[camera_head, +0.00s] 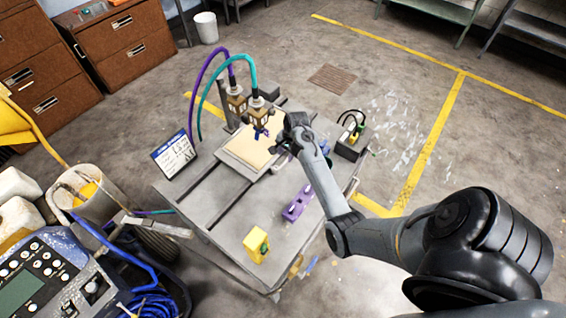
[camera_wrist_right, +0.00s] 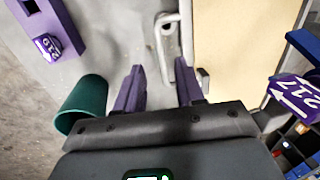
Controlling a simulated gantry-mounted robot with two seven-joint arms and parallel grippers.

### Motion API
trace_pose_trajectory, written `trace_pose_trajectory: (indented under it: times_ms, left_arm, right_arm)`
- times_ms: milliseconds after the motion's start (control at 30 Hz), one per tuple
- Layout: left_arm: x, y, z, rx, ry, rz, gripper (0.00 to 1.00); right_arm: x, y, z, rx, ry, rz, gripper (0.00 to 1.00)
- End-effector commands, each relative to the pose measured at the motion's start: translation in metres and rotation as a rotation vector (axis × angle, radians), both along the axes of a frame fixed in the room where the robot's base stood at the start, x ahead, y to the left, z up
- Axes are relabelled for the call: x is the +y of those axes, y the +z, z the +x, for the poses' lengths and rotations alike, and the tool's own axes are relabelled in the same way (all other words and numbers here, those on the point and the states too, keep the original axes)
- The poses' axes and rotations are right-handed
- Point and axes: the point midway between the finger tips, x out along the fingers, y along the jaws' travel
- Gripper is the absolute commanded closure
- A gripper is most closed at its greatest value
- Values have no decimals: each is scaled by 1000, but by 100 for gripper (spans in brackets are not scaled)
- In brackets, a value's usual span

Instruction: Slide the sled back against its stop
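The sled (camera_head: 250,150) is a flat carriage with a tan pad, sitting on the grey bench (camera_head: 205,200) beneath two nozzle heads (camera_head: 247,104). In the right wrist view its tan pad (camera_wrist_right: 235,50) fills the upper right. A grey metal handle (camera_wrist_right: 162,40) stands along the pad's left edge. My right gripper (camera_wrist_right: 160,68) is open, its two purple fingers apart and pointing towards the handle. Whether the handle lies between the fingers or just beyond them I cannot tell. In the head view my right gripper (camera_head: 283,143) is at the sled's right side. I cannot make out the stop. My left gripper is not in view.
A purple block (camera_head: 297,203) and a yellow block (camera_head: 256,245) stand on the bench. A dark box with cables (camera_head: 352,143) is at its right edge. A green cup (camera_wrist_right: 85,105) is near my left finger in the wrist view. A printed sign (camera_head: 174,152) stands at left.

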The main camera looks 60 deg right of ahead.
Motion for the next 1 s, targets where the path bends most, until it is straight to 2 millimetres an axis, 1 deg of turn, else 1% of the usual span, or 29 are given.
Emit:
trace_pose_trajectory:
  times_ms: [33, 200, 300, 433, 600, 900, 967, 1000]
  left_arm:
    - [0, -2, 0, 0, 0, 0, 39]
    - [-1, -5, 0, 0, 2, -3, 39]
    - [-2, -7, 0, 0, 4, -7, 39]
    - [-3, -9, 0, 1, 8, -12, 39]
    - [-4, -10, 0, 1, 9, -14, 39]
    - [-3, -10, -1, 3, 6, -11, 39]
    - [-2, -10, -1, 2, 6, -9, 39]
    - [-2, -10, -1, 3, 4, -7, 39]
  right_arm:
    - [0, -10, 1, 3, 1, 2, 62]
    - [-1, -37, 7, 1, 0, 1, 62]
    - [-1, -50, 9, 1, 1, 0, 62]
    - [-1, -62, 11, 1, 2, 0, 62]
    - [-1, -70, 13, 0, 1, -1, 62]
    - [-1, -71, 13, 0, 1, -1, 62]
    - [-1, -71, 13, 0, 1, -1, 71]
    - [-1, -71, 13, 0, 1, -1, 77]
